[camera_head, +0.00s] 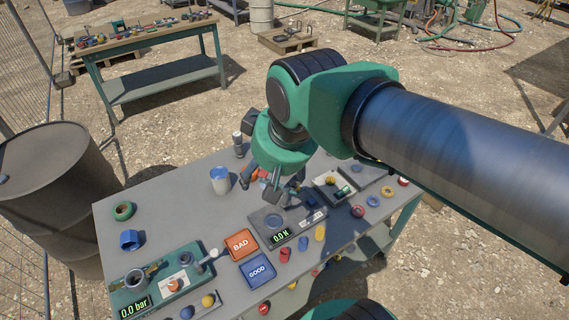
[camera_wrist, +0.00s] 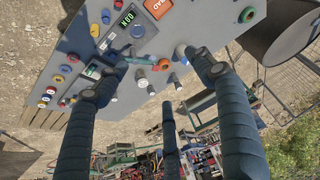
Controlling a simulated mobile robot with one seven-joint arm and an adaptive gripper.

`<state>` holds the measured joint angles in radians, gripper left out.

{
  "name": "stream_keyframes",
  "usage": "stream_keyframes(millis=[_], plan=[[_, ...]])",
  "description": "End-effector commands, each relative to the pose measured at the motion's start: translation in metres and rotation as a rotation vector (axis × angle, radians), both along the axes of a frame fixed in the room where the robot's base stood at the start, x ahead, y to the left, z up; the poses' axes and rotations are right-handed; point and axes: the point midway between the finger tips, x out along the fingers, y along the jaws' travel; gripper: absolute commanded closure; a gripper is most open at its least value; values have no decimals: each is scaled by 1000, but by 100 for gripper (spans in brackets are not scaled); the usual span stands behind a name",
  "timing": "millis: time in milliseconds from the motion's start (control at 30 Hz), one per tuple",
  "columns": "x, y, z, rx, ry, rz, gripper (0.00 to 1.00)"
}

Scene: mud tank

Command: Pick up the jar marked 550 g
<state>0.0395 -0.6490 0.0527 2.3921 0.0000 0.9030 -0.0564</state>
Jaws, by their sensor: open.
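My gripper (camera_head: 272,188) is open over the back part of the grey workbench (camera_head: 165,205), partly hidden by my arm. In the wrist view its spread fingers (camera_wrist: 150,78) have nothing between them that is clearly held. A white jar with a blue top (camera_head: 220,180) stands upright to the left of my gripper, apart from it. A smaller pale cylinder (camera_head: 238,145) stands at the back edge. In the wrist view a pale jar (camera_wrist: 181,51) lies close to the right fingertip. No 550 g mark is readable on any of them.
The bench holds a force gauge plate (camera_head: 268,226), an orange BAD tray (camera_head: 240,243), a blue GOOD tray (camera_head: 258,270), and a green pressure rig (camera_head: 155,285). Several small coloured pieces line the front edge. A dark barrel (camera_head: 55,185) stands left. The bench's left back area is fairly clear.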

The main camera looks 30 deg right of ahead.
Motion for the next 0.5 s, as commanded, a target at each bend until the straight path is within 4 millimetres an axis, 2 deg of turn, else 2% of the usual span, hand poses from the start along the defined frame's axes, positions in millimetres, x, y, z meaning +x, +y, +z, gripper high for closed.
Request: stream_keyframes(millis=[267, 500], plan=[[70, -28, -6, -27, 80, 17, 32], [131, -58, -24, -43, 146, 35, 32]])
